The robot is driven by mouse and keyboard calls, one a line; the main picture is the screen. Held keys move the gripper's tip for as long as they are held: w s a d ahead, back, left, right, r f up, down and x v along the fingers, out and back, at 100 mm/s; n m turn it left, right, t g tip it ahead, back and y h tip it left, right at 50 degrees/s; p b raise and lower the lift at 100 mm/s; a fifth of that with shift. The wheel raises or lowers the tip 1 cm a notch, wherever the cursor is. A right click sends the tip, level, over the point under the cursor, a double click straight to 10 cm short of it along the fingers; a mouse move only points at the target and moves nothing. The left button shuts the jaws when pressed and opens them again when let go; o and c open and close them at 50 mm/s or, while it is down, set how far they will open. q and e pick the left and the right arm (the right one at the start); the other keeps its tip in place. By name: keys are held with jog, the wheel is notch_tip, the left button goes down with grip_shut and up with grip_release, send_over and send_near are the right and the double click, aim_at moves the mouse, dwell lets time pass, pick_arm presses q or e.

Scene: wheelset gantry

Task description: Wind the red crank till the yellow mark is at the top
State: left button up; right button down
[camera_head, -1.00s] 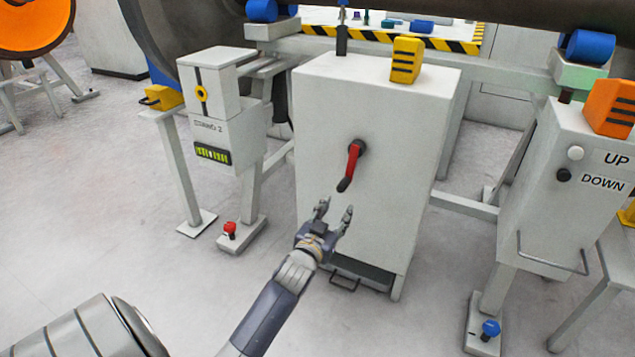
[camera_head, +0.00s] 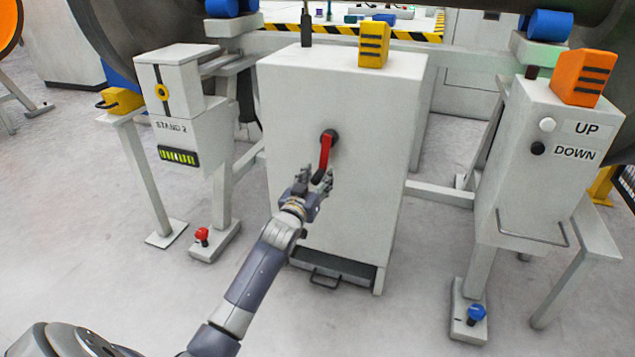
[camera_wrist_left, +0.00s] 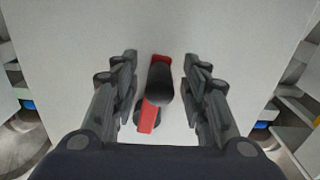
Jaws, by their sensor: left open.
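The red crank (camera_head: 325,153) is on the front of a grey cabinet (camera_head: 365,220). Its arm hangs down, leaning slightly left, from a dark hub to a black handle. My left gripper (camera_head: 316,176) is open at the crank's lower end. In the left wrist view, the black handle (camera_wrist_left: 160,82) and part of the red arm lie between the spread fingers of my left gripper (camera_wrist_left: 160,62), with a gap on each side. No yellow mark shows on the crank. A yellow ring (camera_head: 162,92) on a black stripe shows on the stand box at left. My right gripper is out of view.
A yellow block (camera_head: 373,44) with black stripes sits on the cabinet top. The "STAND 2" box (camera_head: 190,130) stands left. A post with UP and DOWN buttons (camera_head: 540,140) stands right. A low handle (camera_head: 325,278) sticks out at the cabinet's foot. The floor in front is clear.

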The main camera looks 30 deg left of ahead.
pick_arm(q)
jog(key=shift+w, duration=0.2)
grip_shut()
jog(key=shift+d+r+n+p, duration=0.1)
jog(key=shift+d+n+p, duration=0.15)
jog(key=shift+p, duration=0.35)
jog(key=shift+w+d+f+n+p, duration=0.1)
jog(key=shift+d+f+n+p, duration=0.1)
jog(key=shift+d+n+p, duration=0.2)
dwell(0.3)
grip_release()
jog(key=shift+w+d, duration=0.1)
jog(key=shift+d, duration=0.1)
jog(key=shift+a, duration=0.1)
